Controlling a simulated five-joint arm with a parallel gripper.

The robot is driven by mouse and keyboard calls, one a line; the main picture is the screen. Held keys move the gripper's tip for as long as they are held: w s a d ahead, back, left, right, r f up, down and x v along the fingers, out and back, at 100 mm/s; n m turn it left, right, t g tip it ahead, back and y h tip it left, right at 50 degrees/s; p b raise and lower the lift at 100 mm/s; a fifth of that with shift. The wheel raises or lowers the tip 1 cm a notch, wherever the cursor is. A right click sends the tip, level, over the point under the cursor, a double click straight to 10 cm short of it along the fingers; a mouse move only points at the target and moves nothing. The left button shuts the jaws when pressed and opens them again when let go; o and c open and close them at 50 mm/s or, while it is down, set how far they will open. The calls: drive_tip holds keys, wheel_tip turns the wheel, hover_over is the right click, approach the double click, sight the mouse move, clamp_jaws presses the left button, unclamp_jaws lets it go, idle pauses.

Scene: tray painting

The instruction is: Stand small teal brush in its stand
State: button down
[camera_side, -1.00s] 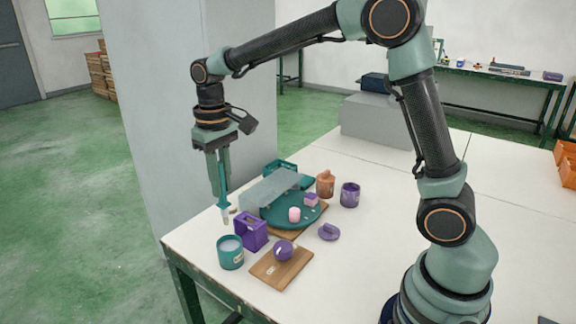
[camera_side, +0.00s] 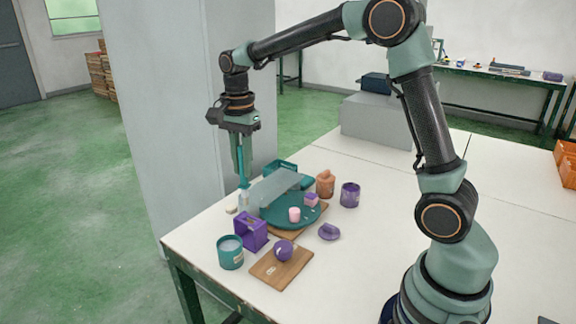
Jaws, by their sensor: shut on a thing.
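My gripper (camera_side: 242,158) is above the table's left part, shut on the small teal brush (camera_side: 242,177). The brush hangs upright below the jaws, its pale tip pointing down at the left end of a grey slab (camera_side: 275,187). I cannot tell whether the tip touches anything. A purple open-sided holder (camera_side: 240,232) stands in front of the brush. A teal cup (camera_side: 231,260) with a pale inside stands at the table's front left. A purple cup (camera_side: 350,196) stands farther right. I cannot tell for sure which of these is the brush's stand.
A wooden board (camera_side: 268,271) carries a purple ball (camera_side: 283,250). A purple lump (camera_side: 329,232) and an orange-brown container (camera_side: 325,186) are nearby. The white table (camera_side: 375,245) is clear to the right.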

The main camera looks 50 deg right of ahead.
sight(247, 195)
drive_tip(key=shift+d+m, duration=0.35)
drive_tip(key=shift+m, duration=0.45)
drive_tip(key=shift+f, duration=4.8)
drive_tip(key=shift+f, duration=0.1)
drive_tip(key=shift+c, duration=1.2)
unclamp_jaws()
drive_tip(key=shift+r, duration=3.05)
